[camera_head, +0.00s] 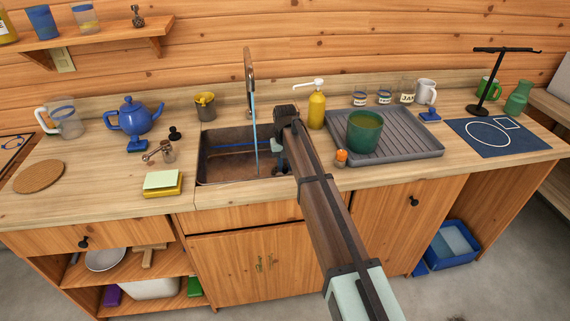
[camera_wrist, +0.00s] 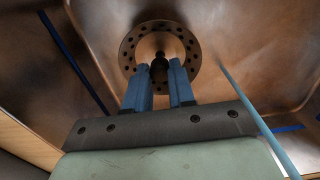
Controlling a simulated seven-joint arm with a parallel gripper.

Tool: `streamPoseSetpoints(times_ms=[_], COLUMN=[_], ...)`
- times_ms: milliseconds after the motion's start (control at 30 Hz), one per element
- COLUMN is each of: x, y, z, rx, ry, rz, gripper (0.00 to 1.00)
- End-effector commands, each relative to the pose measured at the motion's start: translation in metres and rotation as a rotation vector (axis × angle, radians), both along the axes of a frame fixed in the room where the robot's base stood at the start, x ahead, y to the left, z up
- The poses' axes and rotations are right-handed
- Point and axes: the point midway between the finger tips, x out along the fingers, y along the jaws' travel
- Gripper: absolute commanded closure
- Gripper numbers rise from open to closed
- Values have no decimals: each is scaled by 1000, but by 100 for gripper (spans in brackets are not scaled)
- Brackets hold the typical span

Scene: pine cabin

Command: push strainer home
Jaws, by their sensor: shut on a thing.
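The strainer (camera_wrist: 130,48) is a round copper-coloured disc with holes around its rim and a dark knob (camera_wrist: 159,68) in the middle. It shows in the wrist view at the bottom of the copper sink (camera_wrist: 225,40). My gripper (camera_wrist: 162,72) has its two blue fingers shut on the knob. I cannot tell whether the disc is fully seated in the drain. In the head view my arm reaches down into the sink (camera_head: 215,170), and the strainer and fingertips are hidden.
A thin stream of water (camera_head: 254,120) falls from the tap (camera_head: 248,65) into the sink, close to my gripper. A yellow soap bottle (camera_head: 317,110) and a grey drainer tray (camera_head: 415,143) with a green pot (camera_head: 364,132) stand to the right. A blue teapot (camera_head: 135,117) stands left.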

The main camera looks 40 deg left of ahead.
Motion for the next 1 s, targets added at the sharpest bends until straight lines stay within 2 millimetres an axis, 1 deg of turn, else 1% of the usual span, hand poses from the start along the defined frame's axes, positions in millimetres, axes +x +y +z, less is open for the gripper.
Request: streamPoseSetpoints(times_ms=[200, 233, 533, 833, 933, 1000], x=[0, 0, 0, 0, 0, 0], y=[0, 0, 0, 0, 0, 0], z=[0, 0, 0, 1, 8, 17], rx=[0, 0, 0, 0, 1, 1], ry=[0, 0, 0, 0, -1, -1], rz=[0, 0, 0, 0, 0, 0], gripper=[100, 75, 46, 46, 46, 46])
